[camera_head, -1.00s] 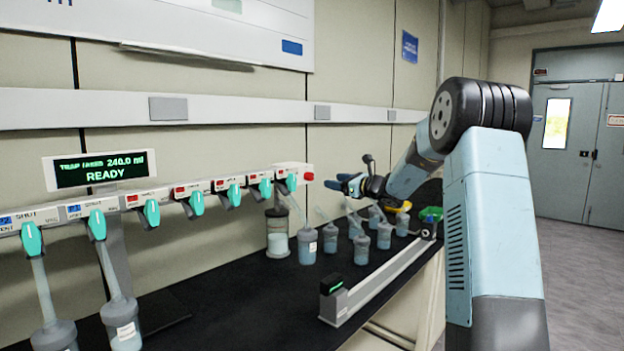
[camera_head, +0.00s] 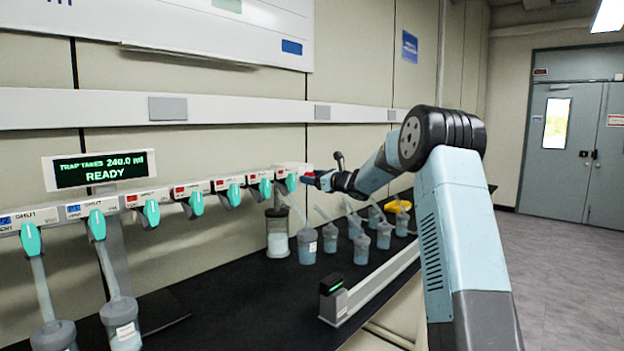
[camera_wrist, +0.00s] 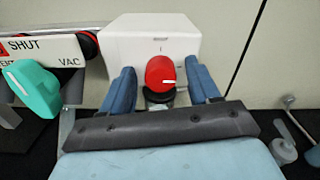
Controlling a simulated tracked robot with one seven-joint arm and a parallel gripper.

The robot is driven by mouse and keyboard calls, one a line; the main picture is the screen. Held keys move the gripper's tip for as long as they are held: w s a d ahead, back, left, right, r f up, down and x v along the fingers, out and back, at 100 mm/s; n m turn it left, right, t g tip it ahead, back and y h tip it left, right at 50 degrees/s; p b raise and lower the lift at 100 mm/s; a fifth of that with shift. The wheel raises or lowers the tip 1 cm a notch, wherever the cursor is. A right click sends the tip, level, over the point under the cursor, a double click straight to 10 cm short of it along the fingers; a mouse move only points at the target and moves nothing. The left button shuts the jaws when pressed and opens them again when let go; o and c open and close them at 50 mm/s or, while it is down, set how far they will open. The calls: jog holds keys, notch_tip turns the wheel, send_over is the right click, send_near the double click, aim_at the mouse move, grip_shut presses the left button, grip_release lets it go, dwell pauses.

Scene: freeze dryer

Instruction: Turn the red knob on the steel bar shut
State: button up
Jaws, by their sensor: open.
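The red knob (camera_wrist: 158,68) sits on the front of a white end block (camera_wrist: 160,32) of the bar. A short white line on the knob points right in the wrist view, and a small mark shows on the block above it. My gripper (camera_wrist: 161,75) is open, with one blue finger on each side of the knob. Small gaps seem to show between fingers and knob; contact cannot be told. In the head view my gripper (camera_head: 316,180) is at the right end of the bar (camera_head: 170,199), largely hiding the knob.
A teal valve handle (camera_wrist: 34,88) marked SHUT and VAC is left of the block. Several teal handles line the bar. Flasks stand on the black bench below, including one (camera_head: 307,246) under the bar's end. A READY display (camera_head: 104,168) stands at left.

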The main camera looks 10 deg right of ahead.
jog(key=c, duration=1)
jog(key=shift+a, duration=0.15)
jog(key=shift+c, duration=0.2)
jog(key=shift+n, duration=0.5)
jog(key=shift+s+f+n, duration=0.1)
jog(key=shift+f+n, duration=0.05)
jog(key=shift+n, duration=2.65)
jog(key=shift+f+n, duration=0.1)
jog(key=shift+n, duration=2.7)
jog(key=shift+s+f+n, duration=0.1)
jog(key=shift+f+n, duration=0.05)
jog(key=shift+n, duration=2.65)
jog(key=shift+w, duration=0.1)
